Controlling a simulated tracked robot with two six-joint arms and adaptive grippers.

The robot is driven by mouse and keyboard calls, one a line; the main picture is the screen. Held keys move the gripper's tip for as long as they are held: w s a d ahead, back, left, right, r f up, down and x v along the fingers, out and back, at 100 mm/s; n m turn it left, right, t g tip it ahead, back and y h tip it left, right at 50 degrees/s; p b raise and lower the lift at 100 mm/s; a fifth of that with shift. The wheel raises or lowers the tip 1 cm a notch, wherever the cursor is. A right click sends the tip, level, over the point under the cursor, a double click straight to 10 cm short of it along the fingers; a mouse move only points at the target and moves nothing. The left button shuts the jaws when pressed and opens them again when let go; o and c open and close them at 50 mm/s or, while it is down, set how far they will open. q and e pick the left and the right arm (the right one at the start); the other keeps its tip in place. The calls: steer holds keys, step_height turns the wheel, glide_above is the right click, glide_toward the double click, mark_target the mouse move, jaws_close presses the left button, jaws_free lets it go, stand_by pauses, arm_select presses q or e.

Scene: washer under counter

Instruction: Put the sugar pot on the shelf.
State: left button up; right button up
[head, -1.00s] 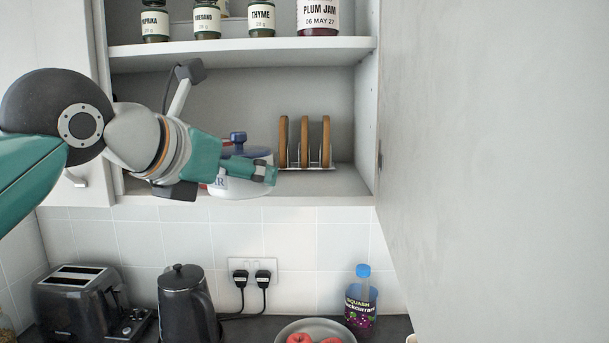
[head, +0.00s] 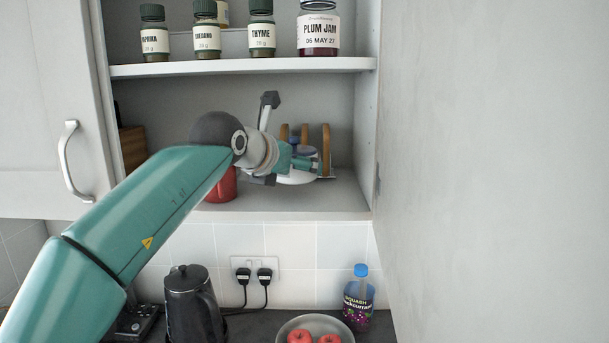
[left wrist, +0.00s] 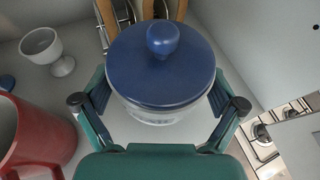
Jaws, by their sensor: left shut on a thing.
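The sugar pot (head: 297,179) is white with a blue lid. It is inside the open cupboard, over the lower shelf (head: 330,199), in front of the wooden boards. In the left wrist view its round blue lid and knob (left wrist: 162,60) fill the middle. My left gripper (head: 306,163) is shut on the pot, with a finger on each side of it. The arm and gripper hide part of the pot in the head view. I cannot tell whether its base touches the shelf. My right gripper is not in view.
Wooden boards in a rack (head: 326,148) stand just behind the pot. A red mug (head: 222,187) is to its left, and a white egg cup (left wrist: 46,50) shows in the left wrist view. Spice jars (head: 207,36) and plum jam (head: 319,34) stand on the upper shelf (head: 240,68).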

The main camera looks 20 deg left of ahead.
mark_target(284, 180)
arm_select(q)
steer(key=shift+s+f+b, duration=0.1)
steer(key=shift+f+b, duration=0.35)
steer(key=shift+f, duration=1.1)
steer(key=shift+f, duration=0.1)
steer(key=o, duration=1.1)
steer(key=shift+f, duration=0.2)
steer(key=shift+r, duration=0.25)
steer(key=shift+s, duration=0.3)
steer(key=b+v, duration=0.2)
steer(key=v, duration=0.9)
steer(key=shift+s+r, duration=0.2)
